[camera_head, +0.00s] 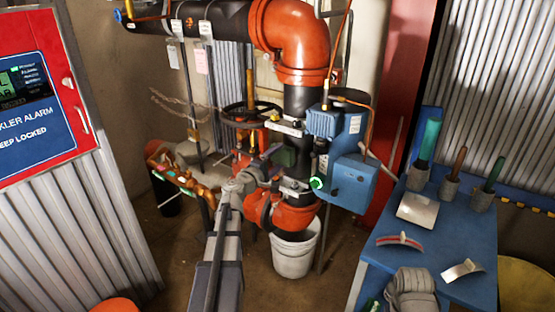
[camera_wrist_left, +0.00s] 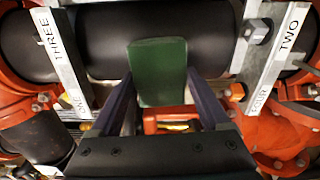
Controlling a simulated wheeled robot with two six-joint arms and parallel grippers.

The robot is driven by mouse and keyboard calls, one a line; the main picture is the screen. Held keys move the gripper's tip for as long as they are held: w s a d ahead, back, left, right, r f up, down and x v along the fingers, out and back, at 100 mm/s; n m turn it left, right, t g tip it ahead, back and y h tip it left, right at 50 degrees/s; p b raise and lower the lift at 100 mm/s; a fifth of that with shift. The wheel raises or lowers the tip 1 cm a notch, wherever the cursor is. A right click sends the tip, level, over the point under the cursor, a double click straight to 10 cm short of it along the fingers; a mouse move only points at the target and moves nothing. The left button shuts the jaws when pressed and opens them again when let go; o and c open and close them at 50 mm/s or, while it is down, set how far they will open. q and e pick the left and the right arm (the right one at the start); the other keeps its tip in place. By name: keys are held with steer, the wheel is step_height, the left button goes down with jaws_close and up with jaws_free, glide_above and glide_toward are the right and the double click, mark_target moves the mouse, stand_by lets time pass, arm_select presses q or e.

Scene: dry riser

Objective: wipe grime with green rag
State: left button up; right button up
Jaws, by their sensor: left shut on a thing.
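The green rag (camera_wrist_left: 158,68) is a dark green rectangular pad between the fingers of my left gripper (camera_wrist_left: 159,88) in the left wrist view. The gripper is shut on it. The rag is in front of a black pipe section (camera_wrist_left: 103,40) and covers part of it; I cannot tell whether they touch. In the head view my left gripper (camera_head: 272,158) reaches up from the bottom to the vertical pipe, with the rag (camera_head: 286,156) dark at its tip. I cannot make out any grime on the pipe.
Metal clamps (camera_wrist_left: 65,45) marked THREE and TWO flank the black pipe. A blue valve box (camera_head: 350,180) sits right of the pipe. A white bucket (camera_head: 295,252) stands below. A blue bench (camera_head: 455,225) holds brushes and tools at right. A red alarm cabinet (camera_head: 40,95) is left.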

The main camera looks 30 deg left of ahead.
mark_target(290, 160)
arm_select(q)
steer(key=shift+w, duration=0.75)
steer(key=shift+d, duration=0.15)
steer(key=shift+s+d, duration=0.15)
steer(key=shift+d, duration=0.8)
steer(key=shift+s+d, duration=0.15)
steer(key=shift+d, duration=0.8)
steer(key=shift+w, duration=0.15)
steer(key=shift+a, duration=2.05)
steer(key=shift+w+r, duration=0.1)
steer(key=shift+w, duration=0.1)
steer(key=shift+d, duration=0.15)
steer(key=shift+s+d, duration=0.15)
steer(key=shift+d, duration=0.85)
steer(key=shift+s+d, duration=0.1)
steer(key=shift+d, duration=0.85)
